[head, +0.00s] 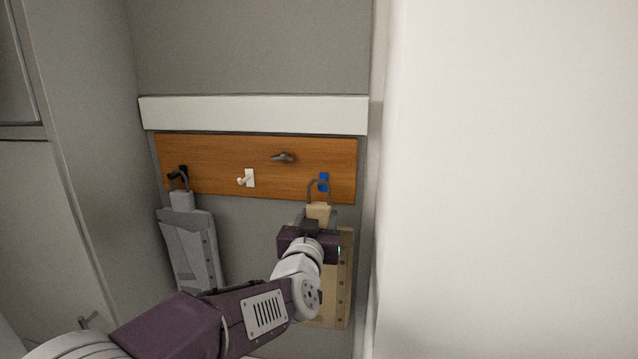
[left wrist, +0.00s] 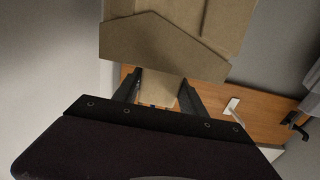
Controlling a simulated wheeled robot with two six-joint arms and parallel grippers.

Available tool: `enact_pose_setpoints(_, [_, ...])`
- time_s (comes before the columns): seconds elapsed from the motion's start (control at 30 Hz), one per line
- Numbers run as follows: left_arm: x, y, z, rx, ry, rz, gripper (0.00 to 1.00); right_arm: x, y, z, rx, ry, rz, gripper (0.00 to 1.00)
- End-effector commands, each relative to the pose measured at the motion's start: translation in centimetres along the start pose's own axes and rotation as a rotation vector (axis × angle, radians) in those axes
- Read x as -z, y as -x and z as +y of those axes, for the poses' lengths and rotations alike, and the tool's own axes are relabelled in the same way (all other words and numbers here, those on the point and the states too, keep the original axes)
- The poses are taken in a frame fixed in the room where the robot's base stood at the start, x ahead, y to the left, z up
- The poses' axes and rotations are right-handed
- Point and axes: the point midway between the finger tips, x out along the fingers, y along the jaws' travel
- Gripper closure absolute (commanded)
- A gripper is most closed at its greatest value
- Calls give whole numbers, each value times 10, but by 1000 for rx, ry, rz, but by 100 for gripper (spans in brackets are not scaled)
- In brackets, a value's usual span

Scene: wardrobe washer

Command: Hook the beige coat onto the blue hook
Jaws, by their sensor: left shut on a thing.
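The beige coat (head: 342,290) hangs upright at the right end of the wooden hook board, partly hidden behind my left arm. Its grey loop (head: 319,184) stands up in front of the blue hook (head: 324,181); I cannot tell whether the loop is around the hook or only before it. My left gripper (head: 312,222) is shut on the top of the coat, just below the loop. In the left wrist view the beige coat (left wrist: 165,45) fills the top, and its neck part sits between the two fingers (left wrist: 160,92). My right gripper is not in view.
The wooden board (head: 215,155) also carries a white hook (head: 247,178), a grey hook (head: 284,157) and a black hook (head: 177,174). A grey coat (head: 190,250) hangs at the black hook. A pale wall or panel (head: 510,180) stands close on the right.

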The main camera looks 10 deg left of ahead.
Motion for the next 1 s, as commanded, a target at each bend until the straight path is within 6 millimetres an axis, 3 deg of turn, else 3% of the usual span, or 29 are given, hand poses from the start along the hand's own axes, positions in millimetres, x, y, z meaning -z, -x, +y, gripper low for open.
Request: enact_pose_setpoints(1.0, [2,-14,0,1,0,4,100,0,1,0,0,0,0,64])
